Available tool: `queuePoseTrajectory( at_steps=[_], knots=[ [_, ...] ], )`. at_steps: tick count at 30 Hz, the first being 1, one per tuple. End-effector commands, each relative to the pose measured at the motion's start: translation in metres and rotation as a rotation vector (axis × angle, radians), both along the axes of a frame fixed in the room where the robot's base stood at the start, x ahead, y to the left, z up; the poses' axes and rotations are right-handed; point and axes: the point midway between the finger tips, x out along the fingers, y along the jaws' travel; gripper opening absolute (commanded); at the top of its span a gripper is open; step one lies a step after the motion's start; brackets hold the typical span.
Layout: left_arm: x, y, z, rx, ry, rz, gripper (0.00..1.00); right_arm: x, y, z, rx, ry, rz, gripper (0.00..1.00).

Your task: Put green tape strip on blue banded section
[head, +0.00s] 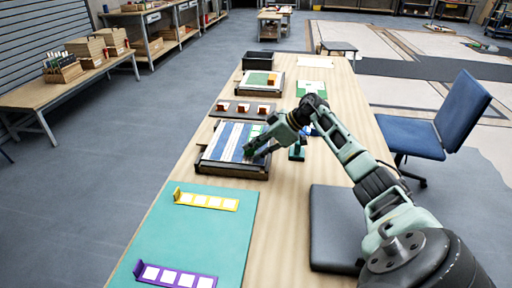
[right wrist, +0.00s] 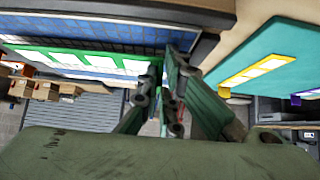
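The green tape strip (right wrist: 85,58), with white squares along it, lies along the striped panel in the right wrist view. Its near end is at my right gripper (right wrist: 163,82). In the head view only a bit of it (head: 257,131) shows beside the arm. The panel (head: 228,140) has blue and white bands and sits in a dark tray. My right gripper (head: 250,150) is over the panel's right part, its fingers close together on the strip's end. Whether the strip touches the panel is unclear. My left gripper is not in view.
A yellow strip (head: 207,200) and a purple strip (head: 175,276) lie on the teal mat (head: 225,235). A rack with small blocks (head: 243,108), another panel (head: 258,80) and a dark bin (head: 258,61) stand farther back. A dark pad (head: 336,225) lies at right.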

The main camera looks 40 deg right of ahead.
Motion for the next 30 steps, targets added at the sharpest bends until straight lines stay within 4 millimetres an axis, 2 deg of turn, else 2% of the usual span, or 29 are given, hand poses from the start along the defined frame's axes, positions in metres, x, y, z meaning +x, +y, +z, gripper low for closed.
queuePoseTrajectory(
  at_steps=[1,5,6,8,30],
  knots=[
    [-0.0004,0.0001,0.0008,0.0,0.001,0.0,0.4,-0.0024,0.0006,-0.0083,-0.002,0.015,0.001,0.0],
    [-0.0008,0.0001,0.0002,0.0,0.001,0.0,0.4,-0.0031,0.001,-0.0119,-0.003,0.018,0.002,0.0],
    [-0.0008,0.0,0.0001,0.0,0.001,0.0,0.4,-0.0034,0.0011,-0.0126,-0.002,0.02,0.002,0.07],
    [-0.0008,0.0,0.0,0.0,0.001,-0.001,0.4,-0.0037,0.0014,-0.0137,-0.003,0.022,0.003,0.12],
    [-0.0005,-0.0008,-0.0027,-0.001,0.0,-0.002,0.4,-0.0043,0.0019,-0.0146,-0.002,0.028,0.004,0.12]
  ],
)
